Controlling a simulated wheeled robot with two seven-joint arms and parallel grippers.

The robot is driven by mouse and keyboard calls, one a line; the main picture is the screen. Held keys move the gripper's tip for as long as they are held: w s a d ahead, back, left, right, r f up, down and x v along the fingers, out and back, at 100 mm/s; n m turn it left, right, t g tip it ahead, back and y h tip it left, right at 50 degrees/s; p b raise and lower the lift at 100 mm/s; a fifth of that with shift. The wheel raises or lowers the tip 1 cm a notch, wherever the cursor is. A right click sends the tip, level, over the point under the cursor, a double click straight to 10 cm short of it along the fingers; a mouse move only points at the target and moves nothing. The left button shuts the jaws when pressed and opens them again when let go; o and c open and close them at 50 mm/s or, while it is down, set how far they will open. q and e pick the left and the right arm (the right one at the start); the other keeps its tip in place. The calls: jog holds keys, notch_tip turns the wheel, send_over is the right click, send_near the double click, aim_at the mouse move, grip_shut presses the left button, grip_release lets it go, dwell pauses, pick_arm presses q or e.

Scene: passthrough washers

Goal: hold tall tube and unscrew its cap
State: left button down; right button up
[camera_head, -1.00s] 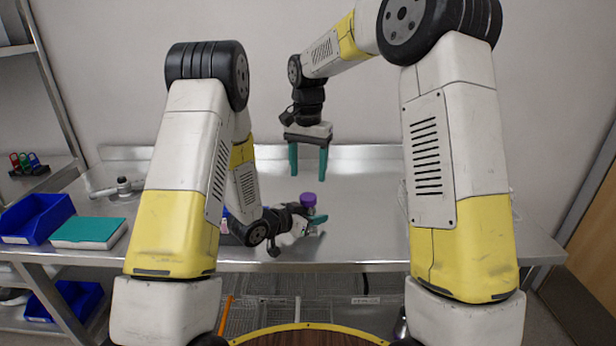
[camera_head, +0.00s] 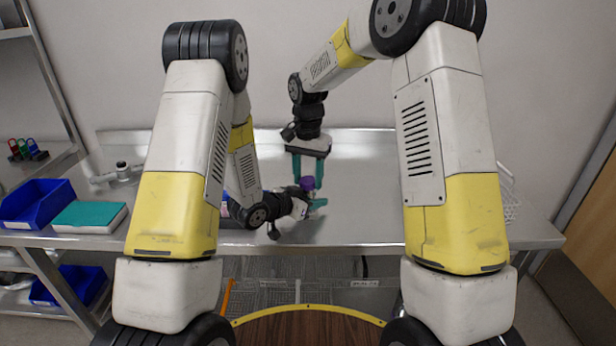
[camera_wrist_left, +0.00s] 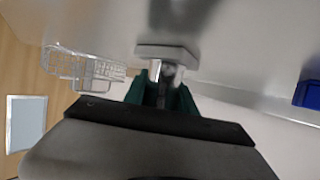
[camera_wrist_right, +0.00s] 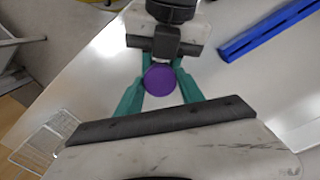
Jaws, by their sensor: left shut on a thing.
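The tall tube is upright, with a purple cap (camera_head: 308,183) on top; the cap also shows from above in the right wrist view (camera_wrist_right: 160,79). My left gripper (camera_head: 312,208) reaches in from the side and is shut on the tube (camera_wrist_left: 169,72) below the cap. A grey block-like end shows beyond the fingers in the left wrist view. My right gripper (camera_head: 308,186) points down over the tube. Its teal fingers stand on either side of the cap, seemingly with small gaps. Most of the tube body is hidden by the left gripper.
A blue bin (camera_head: 38,204) and a teal-topped box (camera_head: 90,216) are on the left of the steel table (camera_head: 365,210). A wire basket (camera_head: 508,200) stands at the right edge, partly behind my right arm. The table's middle right is clear.

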grip_shut()
jog(key=n, duration=0.3)
jog(key=o, duration=0.5)
grip_release()
jog(key=shift+o, duration=0.2)
jog(key=shift+r, duration=0.1)
jog(key=shift+r, duration=2.25)
